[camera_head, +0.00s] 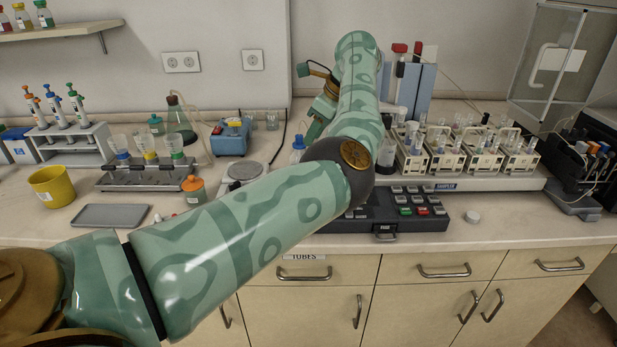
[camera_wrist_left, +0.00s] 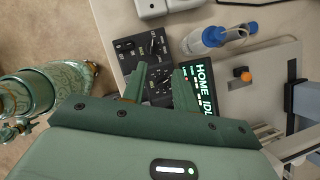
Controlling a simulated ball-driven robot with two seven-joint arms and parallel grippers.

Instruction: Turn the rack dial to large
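My left gripper (camera_wrist_left: 160,82) is open and empty in the left wrist view, its two dark green fingers apart over a black control panel (camera_wrist_left: 122,47). Small black knobs (camera_wrist_left: 155,47) sit on this panel just past the fingertips. I cannot read their labels, so I cannot tell which one is the rack dial. A lit display (camera_wrist_left: 205,72) reading "HOME IDL" lies beside the right finger, which covers part of it. In the head view my left gripper (camera_head: 314,128) is partly hidden behind my arm, and the panel is hidden. My right gripper is in neither view.
Tube racks (camera_head: 460,150) stand right of my arm on the sampler, behind a black keypad (camera_head: 415,208). A balance (camera_head: 243,172) is further left.

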